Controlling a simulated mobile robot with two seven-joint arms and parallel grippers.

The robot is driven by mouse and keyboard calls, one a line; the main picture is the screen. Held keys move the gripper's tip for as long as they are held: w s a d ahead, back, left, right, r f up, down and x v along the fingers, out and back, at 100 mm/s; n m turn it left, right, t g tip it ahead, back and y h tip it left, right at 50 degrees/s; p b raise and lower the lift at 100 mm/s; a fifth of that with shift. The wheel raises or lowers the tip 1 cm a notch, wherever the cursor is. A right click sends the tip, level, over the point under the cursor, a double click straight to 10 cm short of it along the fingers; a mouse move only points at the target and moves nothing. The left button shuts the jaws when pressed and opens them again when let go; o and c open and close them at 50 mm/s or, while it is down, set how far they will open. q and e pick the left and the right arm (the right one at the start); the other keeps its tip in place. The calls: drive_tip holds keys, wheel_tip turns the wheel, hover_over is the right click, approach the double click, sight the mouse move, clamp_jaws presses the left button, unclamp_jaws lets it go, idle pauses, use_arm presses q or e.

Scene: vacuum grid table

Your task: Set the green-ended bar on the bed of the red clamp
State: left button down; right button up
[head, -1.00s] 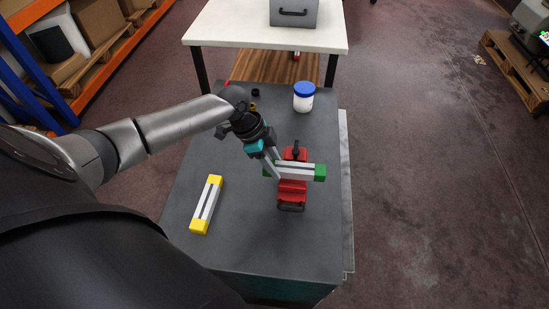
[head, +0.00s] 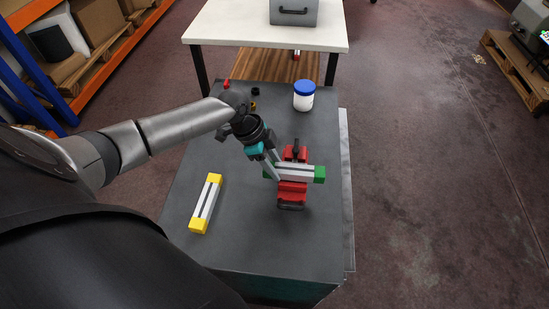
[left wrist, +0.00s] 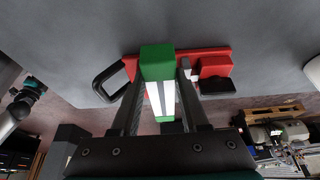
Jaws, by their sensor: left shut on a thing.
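The green-ended bar (head: 298,174), white with a dark stripe, lies level across the red clamp (head: 292,197). Its right green end sticks out past the clamp. My left gripper (head: 278,169) is shut on the bar near its left part, reaching in from the upper left. In the left wrist view the bar (left wrist: 162,98) sits between the two fingers (left wrist: 160,105), with the red clamp (left wrist: 220,67) behind it. The clamp's bed is mostly hidden under the bar, and I cannot tell whether the bar touches it. My right gripper is not in view.
A yellow-ended bar (head: 206,204) lies on the grey table (head: 240,245) to the left. A white jar with a blue lid (head: 303,96) and small black and yellow parts (head: 253,100) stand at the back. The table's right edge is close to the clamp.

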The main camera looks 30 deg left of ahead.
use_arm(q)
drive_tip(key=shift+f, duration=0.4)
drive_tip(key=shift+c, duration=1.7)
unclamp_jaws()
drive_tip(key=p+v, duration=0.2)
drive_tip(key=v, duration=1.3)
drive_tip(key=shift+p, duration=0.35)
drive_tip(key=shift+s+r, duration=0.1)
